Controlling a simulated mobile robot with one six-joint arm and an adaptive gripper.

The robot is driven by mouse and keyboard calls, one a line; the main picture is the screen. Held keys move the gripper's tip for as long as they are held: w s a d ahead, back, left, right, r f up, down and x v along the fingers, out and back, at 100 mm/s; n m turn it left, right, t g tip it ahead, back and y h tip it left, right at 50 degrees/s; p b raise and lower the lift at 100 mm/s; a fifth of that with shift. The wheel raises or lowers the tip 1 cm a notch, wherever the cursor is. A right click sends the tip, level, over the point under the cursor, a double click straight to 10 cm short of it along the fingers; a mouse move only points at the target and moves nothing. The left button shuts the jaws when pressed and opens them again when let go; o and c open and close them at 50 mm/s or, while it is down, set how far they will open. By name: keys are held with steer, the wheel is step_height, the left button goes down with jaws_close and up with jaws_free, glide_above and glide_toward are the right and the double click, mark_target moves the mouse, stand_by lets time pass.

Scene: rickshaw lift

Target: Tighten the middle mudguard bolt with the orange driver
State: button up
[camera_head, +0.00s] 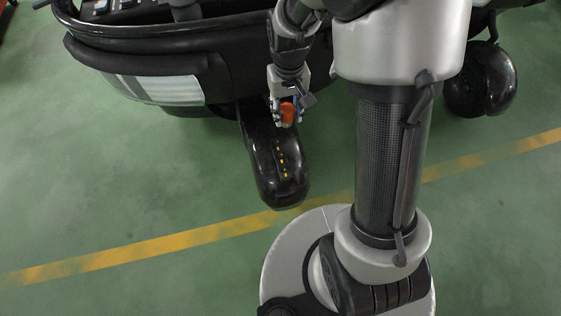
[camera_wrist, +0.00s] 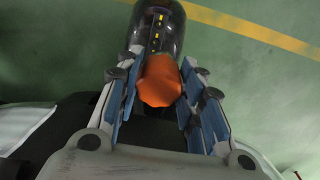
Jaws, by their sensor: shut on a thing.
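My gripper (camera_head: 288,113) is shut on the orange driver (camera_head: 288,111) over the upper part of the black mudguard (camera_head: 268,165). In the wrist view the orange driver (camera_wrist: 160,82) sits between the blue-padded fingers of my gripper (camera_wrist: 162,90); its tip is hidden behind its handle. The mudguard (camera_wrist: 172,42) shows beyond it, with a row of yellow-marked bolts (camera_wrist: 156,36) along a dark strip. The same row of bolts (camera_head: 282,160) runs down the mudguard in the head view. I cannot tell whether the driver touches any bolt.
The black rickshaw body (camera_head: 150,55) with a pale panel (camera_head: 160,90) stands at upper left. Another dark rounded mudguard (camera_head: 482,80) is at upper right. The green floor (camera_head: 100,190) with a yellow line (camera_head: 150,245) is clear at left.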

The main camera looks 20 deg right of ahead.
stand_by(0.4)
steer(key=shift+w+f+p, duration=0.1)
steer(key=shift+w+p, duration=0.05)
steer(key=shift+p, duration=0.15)
steer(key=w+f+p, duration=0.7)
steer(key=f, duration=0.3)
steer(key=shift+n, duration=0.5)
steer(key=shift+s+f+p, duration=0.2)
steer(key=shift+f+p, duration=0.4)
steer(key=shift+f, duration=4.45)
steer(key=shift+s+f+p, duration=0.15)
steer(key=shift+f+p, duration=0.4)
steer(key=shift+f, duration=4.45)
steer(key=shift+b, duration=0.5)
